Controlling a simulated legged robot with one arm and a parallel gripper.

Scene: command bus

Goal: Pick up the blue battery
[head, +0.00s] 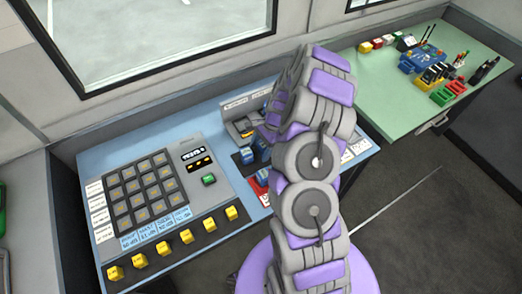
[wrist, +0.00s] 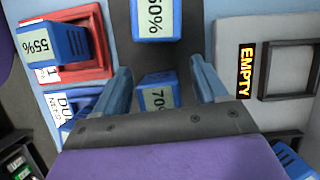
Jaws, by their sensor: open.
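My gripper (wrist: 160,68) is open in the wrist view, its two blue-grey fingers pointing up the picture. A blue battery labelled 70% (wrist: 156,82) sits between the fingers, its lower part hidden by the gripper body. Gaps show on both sides of it. Another blue battery (wrist: 157,20), its label partly cut off, stands beyond the fingertips on a dark strip. A blue battery labelled 55% (wrist: 52,42) is at the upper left by a red holder (wrist: 98,62). In the head view, blue batteries (head: 246,156) show left of my arm, which hides my gripper.
A light blue desk (head: 100,160) carries a keypad console (head: 145,190) with yellow buttons. A grey panel marked EMPTY (wrist: 228,65) is right of the fingers. A green table (head: 375,100) at the right holds a blue toolbox (head: 418,60) and small items. Dark floor lies between.

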